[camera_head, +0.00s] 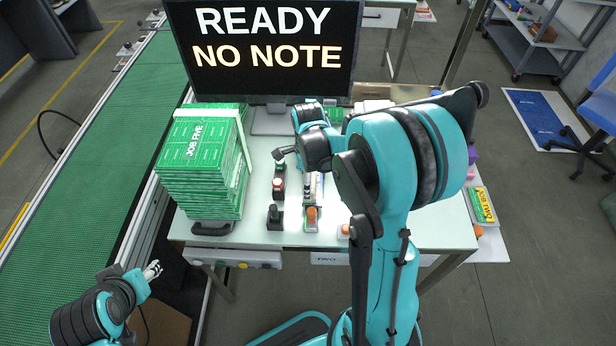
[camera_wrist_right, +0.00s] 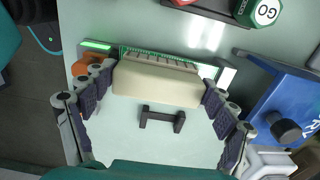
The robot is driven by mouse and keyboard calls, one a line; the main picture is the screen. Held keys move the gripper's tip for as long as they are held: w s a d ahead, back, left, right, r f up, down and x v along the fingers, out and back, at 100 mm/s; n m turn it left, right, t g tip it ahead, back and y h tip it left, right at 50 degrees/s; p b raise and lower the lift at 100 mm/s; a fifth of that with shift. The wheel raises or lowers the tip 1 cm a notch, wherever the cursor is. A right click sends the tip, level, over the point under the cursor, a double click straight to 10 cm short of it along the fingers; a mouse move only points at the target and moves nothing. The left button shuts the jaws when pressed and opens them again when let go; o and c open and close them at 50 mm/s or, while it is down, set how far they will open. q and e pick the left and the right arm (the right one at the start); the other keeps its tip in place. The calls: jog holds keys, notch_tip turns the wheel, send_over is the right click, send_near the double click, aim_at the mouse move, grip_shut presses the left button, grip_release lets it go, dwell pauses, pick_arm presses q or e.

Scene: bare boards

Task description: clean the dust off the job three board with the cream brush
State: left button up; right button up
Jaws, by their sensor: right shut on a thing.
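In the right wrist view, my right gripper (camera_wrist_right: 155,100) is shut on the cream brush (camera_wrist_right: 158,86), a pale block held crosswise between its dark finger pads. A green board (camera_wrist_right: 165,55) shows just beyond the brush, partly hidden by it. I cannot read a job label on it, see dust, or tell whether the brush touches it. In the head view my own right arm covers this part of the table. My left gripper (camera_head: 152,270) is empty, low at the left beside the conveyor; its opening is unclear.
A tall stack of green boards marked JOB FIVE (camera_head: 200,165) stands at the table's left. A monitor (camera_head: 265,50) reads READY NO NOTE. Stamp-like items (camera_head: 276,212) stand mid-table. A dark bracket (camera_wrist_right: 162,118) and a blue box (camera_wrist_right: 290,105) are near my right gripper.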

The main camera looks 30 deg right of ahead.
dwell(0.6)
jog(key=shift+w+d, duration=0.4)
jog(key=shift+w, duration=0.2)
jog(key=shift+w+d, duration=0.35)
jog(key=shift+w, duration=0.25)
jog(key=shift+s, duration=0.1)
jog(key=shift+s+a, duration=0.4)
jog(key=shift+s, duration=0.2)
jog(key=shift+s+a, duration=0.4)
jog(key=shift+s, duration=0.2)
jog(key=shift+w, duration=0.1)
jog(key=shift+w+d+b, duration=0.2)
jog(key=shift+w+d, duration=0.2)
jog(key=shift+w, duration=0.2)
jog(key=shift+w+d+b, duration=0.15)
jog(key=shift+w+d, duration=0.25)
jog(key=shift+w, duration=0.2)
jog(key=shift+s+a, duration=0.1)
jog(key=shift+s, duration=0.05)
jog(key=shift+s+a, duration=0.35)
jog(key=shift+s, duration=0.25)
jog(key=shift+s+a, duration=0.35)
jog(key=shift+s, duration=0.2)
